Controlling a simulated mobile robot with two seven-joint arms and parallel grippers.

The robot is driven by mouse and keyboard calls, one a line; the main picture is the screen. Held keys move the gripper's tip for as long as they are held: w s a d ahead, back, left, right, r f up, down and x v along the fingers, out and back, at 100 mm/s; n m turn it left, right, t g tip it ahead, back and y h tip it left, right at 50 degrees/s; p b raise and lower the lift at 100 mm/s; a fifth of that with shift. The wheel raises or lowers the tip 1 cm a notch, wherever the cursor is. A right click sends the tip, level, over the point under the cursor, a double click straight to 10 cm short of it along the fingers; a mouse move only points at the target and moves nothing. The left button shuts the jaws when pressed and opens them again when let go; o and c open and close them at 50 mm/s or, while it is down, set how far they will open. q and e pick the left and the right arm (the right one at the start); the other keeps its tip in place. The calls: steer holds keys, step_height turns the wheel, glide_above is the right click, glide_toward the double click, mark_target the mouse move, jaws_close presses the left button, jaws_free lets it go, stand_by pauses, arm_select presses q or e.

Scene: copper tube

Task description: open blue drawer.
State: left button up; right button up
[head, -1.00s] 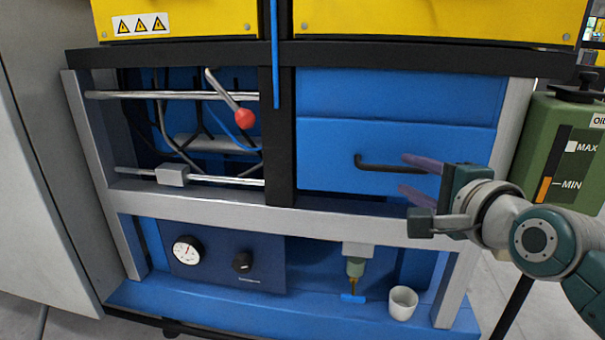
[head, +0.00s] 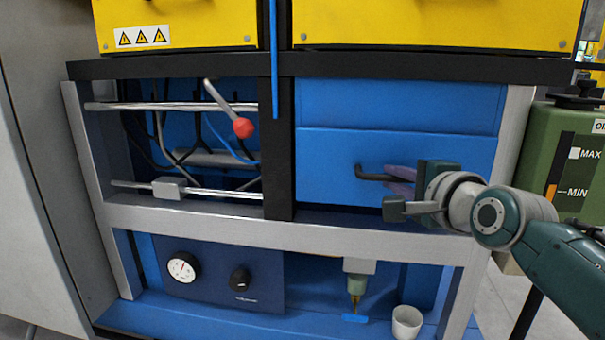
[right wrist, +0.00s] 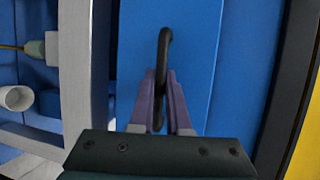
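The blue drawer (head: 330,150) sits in the right half of the frame, and its front looks flush with the cabinet. Its black bar handle (head: 366,176) sticks out of the front. My right gripper (head: 398,180) is at the handle, coming from the right. In the right wrist view the handle (right wrist: 163,45) runs between the two purple fingers of the gripper (right wrist: 162,85), which are drawn close together on it. The gripper hides part of the handle in the head view. My left gripper is not in view.
A grey frame rail (head: 320,238) runs below the drawer. A lever with a red knob (head: 243,128) is to the left. A white cup (head: 406,321) stands on the lower shelf. A green oil container (head: 560,150) stands to the right.

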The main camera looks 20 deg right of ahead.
jaws_close()
stand_by(0.8)
